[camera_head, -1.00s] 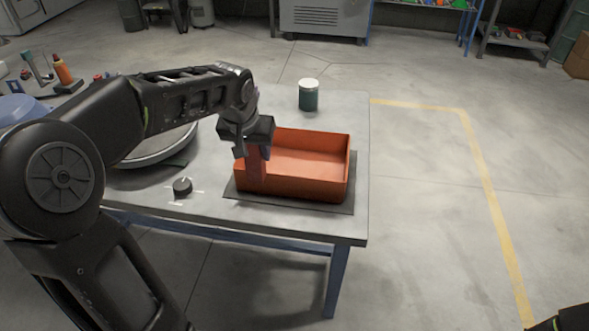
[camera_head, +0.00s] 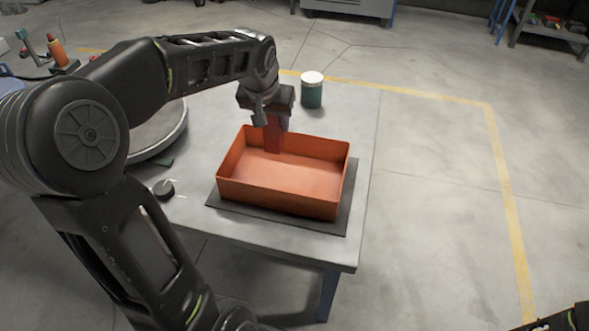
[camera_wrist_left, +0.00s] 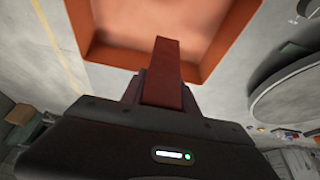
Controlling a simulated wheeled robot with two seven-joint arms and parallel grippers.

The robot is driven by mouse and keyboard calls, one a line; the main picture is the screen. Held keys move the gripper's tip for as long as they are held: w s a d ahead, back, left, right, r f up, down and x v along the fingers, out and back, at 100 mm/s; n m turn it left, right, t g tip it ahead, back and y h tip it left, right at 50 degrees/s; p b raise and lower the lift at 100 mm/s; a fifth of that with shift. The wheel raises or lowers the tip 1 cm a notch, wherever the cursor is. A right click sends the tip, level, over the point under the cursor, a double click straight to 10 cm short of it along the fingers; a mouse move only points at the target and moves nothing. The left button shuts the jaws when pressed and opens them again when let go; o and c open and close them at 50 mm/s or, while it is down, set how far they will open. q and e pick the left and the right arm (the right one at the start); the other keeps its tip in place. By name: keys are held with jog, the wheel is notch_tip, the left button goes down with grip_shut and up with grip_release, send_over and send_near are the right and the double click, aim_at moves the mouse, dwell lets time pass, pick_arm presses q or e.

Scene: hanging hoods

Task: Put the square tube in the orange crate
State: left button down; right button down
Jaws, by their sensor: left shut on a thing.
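The orange crate (camera_head: 280,205) is an open rectangular box on a dark mat on the table. The square tube (camera_head: 273,138) is a reddish-brown bar held upright by my left gripper (camera_head: 270,118), which is shut on it. The tube's lower part overlaps the crate's back wall in the head view. In the left wrist view the tube (camera_wrist_left: 163,75) points from the jaws toward the crate's opening, with the crate (camera_wrist_left: 215,55) behind it. I cannot tell how far its lower end is above the crate floor. My right gripper is not in view.
The dark mat (camera_head: 335,223) lies on the grey table (camera_head: 366,130). A dark green jar with a white lid (camera_head: 312,90) stands behind the crate. A round disc (camera_head: 165,140) and a black knob (camera_head: 163,189) are on the left. The table's right strip is clear.

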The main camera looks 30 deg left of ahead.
aim_at(274, 141)
pick_arm(q)
jog(key=shift+s+r, duration=0.1)
jog(key=shift+s, duration=0.15)
jog(key=shift+w+f, duration=0.1)
jog(key=shift+f, duration=3.05)
jog(key=shift+f+p, duration=0.3)
jog(key=shift+f, duration=1.55)
jog(key=shift+f, duration=0.25)
jog(key=c, duration=0.9)
grip_release()
jog(key=shift+r, duration=0.1)
